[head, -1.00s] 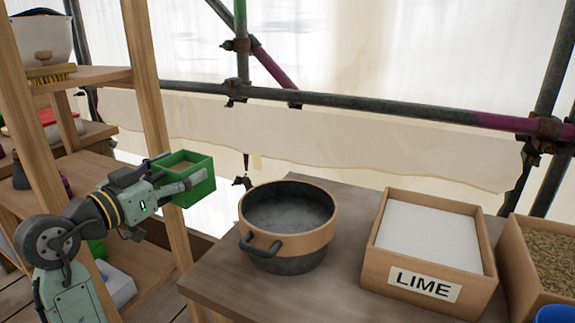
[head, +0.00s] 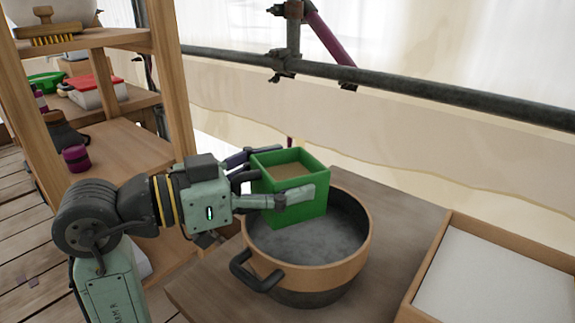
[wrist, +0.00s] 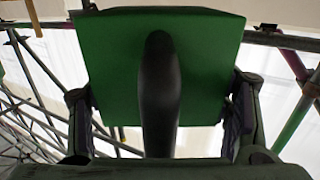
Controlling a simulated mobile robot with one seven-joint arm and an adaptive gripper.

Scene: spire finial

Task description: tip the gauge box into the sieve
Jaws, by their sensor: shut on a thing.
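The green gauge box (head: 298,205) is upright in the head view, with sandy brown material showing inside near its top. My gripper (head: 292,178) is shut on the box, one finger along each side. In the wrist view the green wall of the box (wrist: 105,60) fills the middle, with a dark handle in front of it. The sieve (head: 318,272), a round pan with a tan wooden band, dark base and dark side handle, stands on the wooden table. The box is above the sieve's back left part and hides some of its rim and grey inside.
A wooden box of white material (head: 490,285) stands on the table (head: 395,205) to the right. Wooden shelves (head: 165,80) with several items rise at the left. A scaffold pole (head: 430,100) and pale sheeting run behind the table.

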